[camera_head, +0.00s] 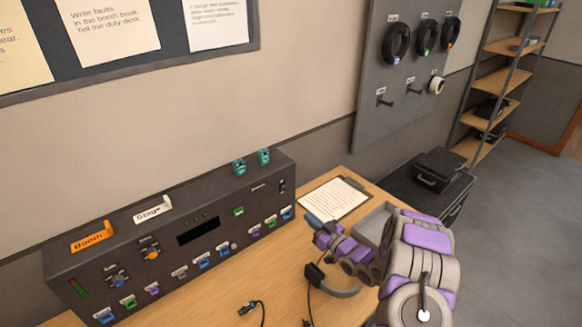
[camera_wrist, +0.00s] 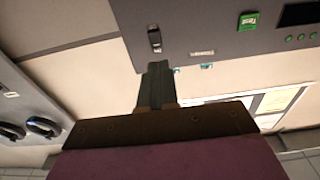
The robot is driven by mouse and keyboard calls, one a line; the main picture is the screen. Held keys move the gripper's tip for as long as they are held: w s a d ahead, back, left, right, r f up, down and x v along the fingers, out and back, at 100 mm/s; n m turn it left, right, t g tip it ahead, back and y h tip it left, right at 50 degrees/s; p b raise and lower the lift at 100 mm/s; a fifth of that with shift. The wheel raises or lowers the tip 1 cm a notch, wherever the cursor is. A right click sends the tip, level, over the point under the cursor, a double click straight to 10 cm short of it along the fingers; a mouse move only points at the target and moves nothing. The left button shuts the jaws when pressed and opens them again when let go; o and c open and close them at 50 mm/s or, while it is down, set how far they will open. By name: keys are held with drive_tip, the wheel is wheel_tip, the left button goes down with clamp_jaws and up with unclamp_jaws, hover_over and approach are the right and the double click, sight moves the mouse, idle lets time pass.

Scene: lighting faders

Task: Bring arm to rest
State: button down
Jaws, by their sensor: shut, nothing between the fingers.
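My arm, purple and grey, reaches in from the lower right in the head view. My gripper (camera_head: 318,232) hangs above the desk, to the right of the dark lighting console (camera_head: 170,215) and in front of the clipboard. In the wrist view my gripper (camera_wrist: 158,68) shows as dark fingers pressed together with nothing between them. The console face (camera_wrist: 205,25) shows beyond the fingertips, with a dark rocker switch (camera_wrist: 154,38) just past them. Whether the fingertips touch the console cannot be told.
The wooden desk (camera_head: 203,291) carries a clipboard (camera_head: 335,198), a grey tray (camera_head: 374,222), a headset (camera_head: 338,291) and a cable plug (camera_head: 248,308). A black case (camera_head: 438,170) and shelves (camera_head: 497,80) stand at the right. A pegboard (camera_head: 376,65) holds cable coils. Floor at far right is clear.

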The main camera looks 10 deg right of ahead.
drive_tip(key=d+r+m+g+h, duration=0.1)
drive_tip(key=d+r+g+h, duration=0.25)
drive_tip(key=r+h, duration=0.25)
drive_tip(key=s+d+r+m+g+h, duration=0.1)
drive_tip(key=s+r+m+g+h, duration=0.35)
drive_tip(key=s, duration=0.95)
drive_tip(key=s+a+r+g, duration=0.2)
drive_tip(key=s+a+g, duration=0.1)
drive_tip(key=s, duration=0.9)
drive_tip(key=s+a+r+g, duration=0.3)
drive_tip(key=s, duration=1)
drive_tip(key=s+a+r+g+y, duration=0.1)
drive_tip(key=s+g, duration=0.3)
drive_tip(key=s, duration=0.8)
drive_tip(key=shift+s+a+r, duration=0.25)
drive_tip(key=shift+a+r, duration=0.65)
drive_tip(key=shift+a+m, duration=0.1)
drive_tip(key=shift+m, duration=0.15)
